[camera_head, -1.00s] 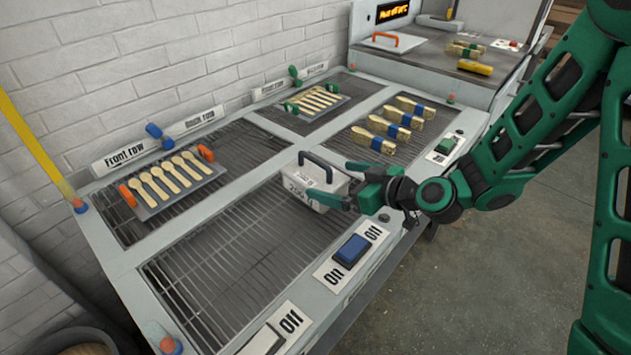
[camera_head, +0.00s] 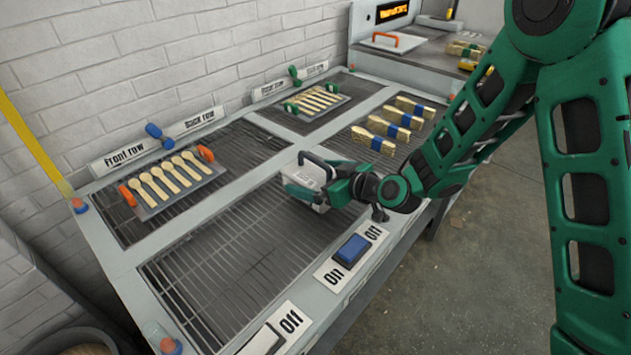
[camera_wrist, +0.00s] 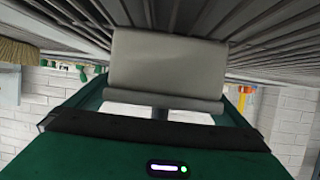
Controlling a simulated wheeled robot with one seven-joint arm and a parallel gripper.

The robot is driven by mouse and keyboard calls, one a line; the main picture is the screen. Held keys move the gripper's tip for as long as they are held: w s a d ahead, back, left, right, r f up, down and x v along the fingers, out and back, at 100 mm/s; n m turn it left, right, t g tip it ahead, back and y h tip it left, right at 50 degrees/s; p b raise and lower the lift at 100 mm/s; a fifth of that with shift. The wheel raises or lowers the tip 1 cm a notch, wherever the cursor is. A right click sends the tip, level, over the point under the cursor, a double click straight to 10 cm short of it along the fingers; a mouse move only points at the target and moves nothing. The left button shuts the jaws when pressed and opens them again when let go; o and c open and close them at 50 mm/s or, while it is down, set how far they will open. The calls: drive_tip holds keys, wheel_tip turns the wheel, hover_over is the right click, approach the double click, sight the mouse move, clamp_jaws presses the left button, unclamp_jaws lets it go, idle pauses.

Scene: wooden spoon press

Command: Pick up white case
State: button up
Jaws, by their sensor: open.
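The white case (camera_head: 302,187) with a dark handle stands on the right part of the front grate, near the table's front ledge. In the wrist view the pale case (camera_wrist: 168,70) fills the upper middle, seen upside down and close. My gripper (camera_head: 330,186) is open at the right side of the case and covers part of it. In the wrist view the green fingers show low on either side of the case. I cannot tell whether they touch it.
A tray of wooden spoons (camera_head: 170,186) with orange handles lies on the left grate, another tray (camera_head: 315,101) with green handles farther back. Banded spoon bundles (camera_head: 375,139) lie behind my gripper. A blue switch (camera_head: 352,249) sits on the front ledge.

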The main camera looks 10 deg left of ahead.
drive_tip(key=c, duration=1.2)
drive_tip(key=shift+r, duration=0.2)
